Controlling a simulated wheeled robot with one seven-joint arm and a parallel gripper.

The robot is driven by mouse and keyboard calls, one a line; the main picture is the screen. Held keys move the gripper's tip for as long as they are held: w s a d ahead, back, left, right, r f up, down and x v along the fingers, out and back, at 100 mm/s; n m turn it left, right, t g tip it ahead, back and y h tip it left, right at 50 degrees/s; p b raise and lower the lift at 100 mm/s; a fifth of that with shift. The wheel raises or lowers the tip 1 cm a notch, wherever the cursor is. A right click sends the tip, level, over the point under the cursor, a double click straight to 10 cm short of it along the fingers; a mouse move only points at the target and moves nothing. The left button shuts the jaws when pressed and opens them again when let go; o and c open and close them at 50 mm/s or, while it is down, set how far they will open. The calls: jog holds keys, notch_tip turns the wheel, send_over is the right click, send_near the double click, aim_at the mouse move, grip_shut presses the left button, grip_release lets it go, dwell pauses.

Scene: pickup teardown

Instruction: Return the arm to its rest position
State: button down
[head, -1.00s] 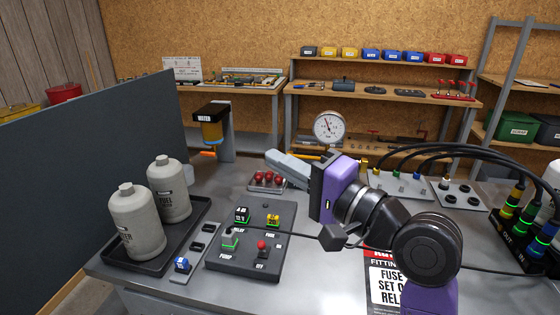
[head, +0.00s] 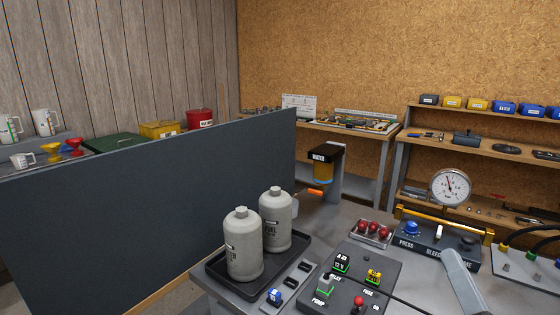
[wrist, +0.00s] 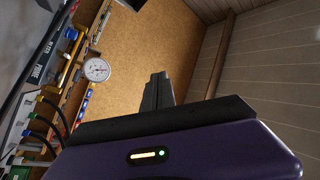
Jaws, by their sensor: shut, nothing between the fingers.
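My gripper shows in the wrist view (wrist: 160,78) with its two dark fingers together and nothing between them. The rest of my arm is outside the head view. The wrist view is tilted and looks past the fingers at the cork wall and wood panelling. The fingers appear clear of any object there.
The bench holds a black tray (head: 212,268) with two grey canisters, a switch panel (head: 345,290), red balls in a small tray, and a gauge (head: 451,188) on a press unit. A dark partition (head: 150,200) stands at the left. Cables hang at the right.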

jog(key=s+a+f+n+g, duration=0.2)
jog(key=s+f, duration=0.5)
jog(key=s, duration=0.4)
jog(key=s+a+f+n+g, duration=0.2)
jog(key=s+f+n, duration=0.2)
jog(key=s+f, duration=0.4)
jog(key=s+a+f+n+g, duration=0.2)
jog(key=s+f, duration=0.5)
jog(key=s, duration=0.6)
jog(key=shift+s+f+n+g+y, duration=0.3)
jog(key=shift+n+g+y, duration=0.1)
